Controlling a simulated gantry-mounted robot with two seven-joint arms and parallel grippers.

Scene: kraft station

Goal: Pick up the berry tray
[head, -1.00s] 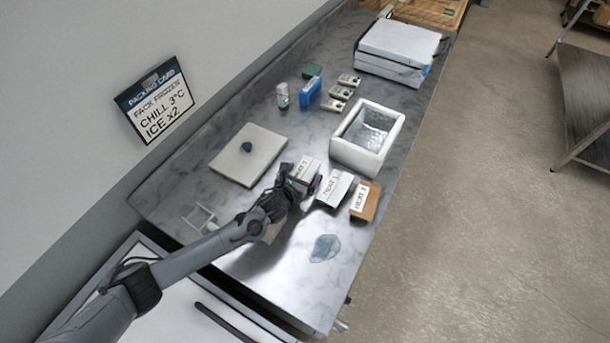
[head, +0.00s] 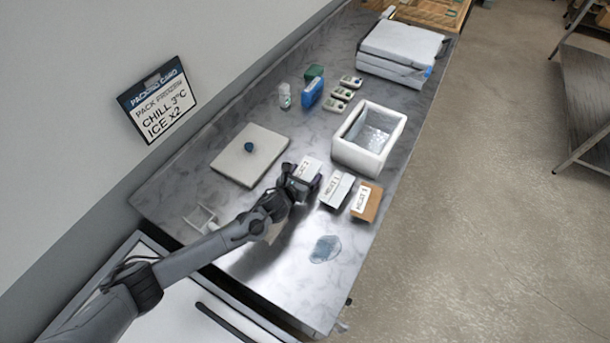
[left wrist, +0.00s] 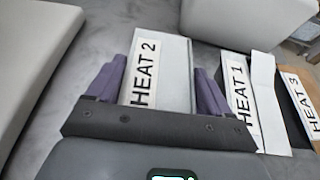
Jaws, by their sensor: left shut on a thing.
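A white, box-like tray labelled HEAT 2 (head: 309,169) stands on the marble counter, left of two similar packs. My left gripper (head: 302,180) is at this tray. In the left wrist view its purple fingers (left wrist: 160,85) lie along both sides of the HEAT 2 tray (left wrist: 172,60), shut on it. I cannot see the contents, so I cannot tell whether this is the berry tray. Lifting clear of the counter cannot be made out. My right gripper is not in view.
A white HEAT 1 pack (head: 337,190) and a brown HEAT 3 pack (head: 366,203) stand close on the right. An open white foam box (head: 347,155) is behind them. A pale board (head: 236,165) lies left. The counter's front has a blue translucent patch (head: 325,249).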

